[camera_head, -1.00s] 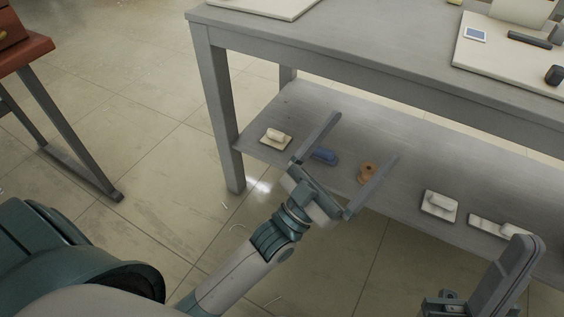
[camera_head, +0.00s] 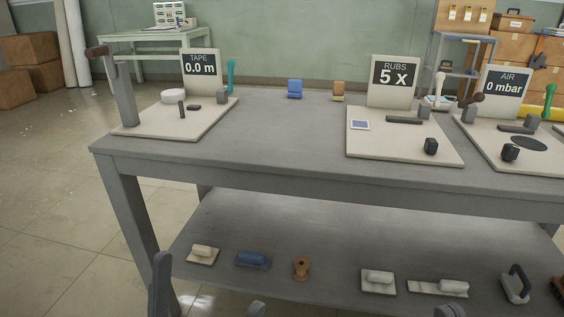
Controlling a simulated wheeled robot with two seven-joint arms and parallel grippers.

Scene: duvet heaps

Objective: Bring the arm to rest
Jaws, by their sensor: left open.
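My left gripper (camera_head: 209,297) shows only as finger tips at the bottom edge of the head view, in front of the bench's lower shelf. Its two fingers stand well apart with nothing visible between them, so it is open. The rest of the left arm is below the picture. A small grey tip of what looks like my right gripper (camera_head: 450,311) shows at the bottom edge, further right. Its jaws are hidden.
A grey workbench (camera_head: 280,150) spans the view, with boards and signs reading TAPE, RUBS and AIR on top. Its lower shelf (camera_head: 330,235) holds sanding blocks, a blue block (camera_head: 253,260) and a brown spool (camera_head: 301,268). Open floor (camera_head: 50,250) lies at left.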

